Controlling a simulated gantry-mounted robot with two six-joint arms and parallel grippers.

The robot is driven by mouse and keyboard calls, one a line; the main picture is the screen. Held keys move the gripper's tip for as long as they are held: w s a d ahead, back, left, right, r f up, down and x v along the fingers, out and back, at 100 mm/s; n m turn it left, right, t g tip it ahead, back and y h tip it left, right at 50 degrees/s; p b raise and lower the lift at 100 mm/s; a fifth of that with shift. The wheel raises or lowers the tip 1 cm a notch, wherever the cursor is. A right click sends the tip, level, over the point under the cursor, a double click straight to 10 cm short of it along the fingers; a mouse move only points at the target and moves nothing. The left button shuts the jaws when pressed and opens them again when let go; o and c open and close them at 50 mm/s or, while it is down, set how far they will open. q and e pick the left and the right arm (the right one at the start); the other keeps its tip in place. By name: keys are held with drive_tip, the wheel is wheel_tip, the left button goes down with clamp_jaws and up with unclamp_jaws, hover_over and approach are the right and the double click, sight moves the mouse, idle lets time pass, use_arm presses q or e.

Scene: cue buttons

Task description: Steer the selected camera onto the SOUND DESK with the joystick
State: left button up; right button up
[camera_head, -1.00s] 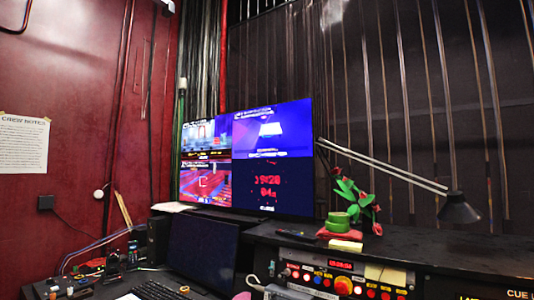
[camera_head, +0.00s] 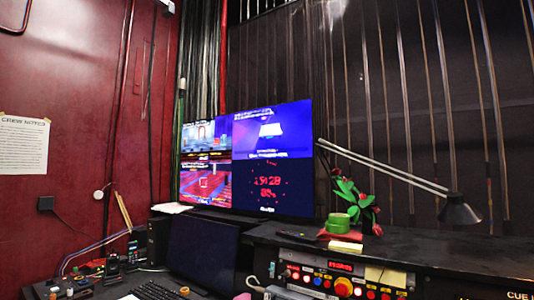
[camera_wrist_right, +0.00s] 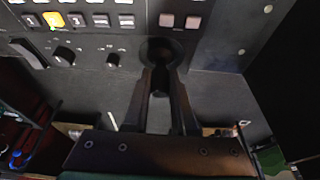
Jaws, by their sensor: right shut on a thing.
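The monitor (camera_head: 246,160) stands at the back in the head view, split into four pictures. Its lower-left picture (camera_head: 205,184) shows red rows with a small white bracket near the middle. The lettering is too small to read, and I cannot tell whether the sound desk is in that picture. In the right wrist view, the dark joystick (camera_wrist_right: 160,50) stands on the black panel. My right gripper (camera_wrist_right: 160,75) is shut on the joystick, with its fingers at the sides. A button (camera_wrist_right: 54,20) on that panel glows orange. My left gripper is in neither view.
Knobs (camera_wrist_right: 65,57) and pale buttons (camera_wrist_right: 180,21) lie close to the joystick. A dark screen (camera_head: 203,253) stands at lower left.

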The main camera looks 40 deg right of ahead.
drive_tip(key=shift+o, duration=0.2)
drive_tip(key=shift+s+d, duration=0.1)
drive_tip(key=shift+s, duration=0.15)
idle(1.1)
drive_tip(key=shift+w, duration=0.15)
drive_tip(key=shift+c, duration=0.2)
drive_tip(key=shift+w, duration=0.1)
idle(0.7)
drive_tip(key=o, duration=0.6)
drive_tip(key=shift+o, duration=0.2)
drive_tip(key=shift+r, duration=0.1)
wheel_tip(320, 180, up, 8)
drive_tip(key=p, duration=0.8)
drive_tip(key=shift+f, duration=0.35)
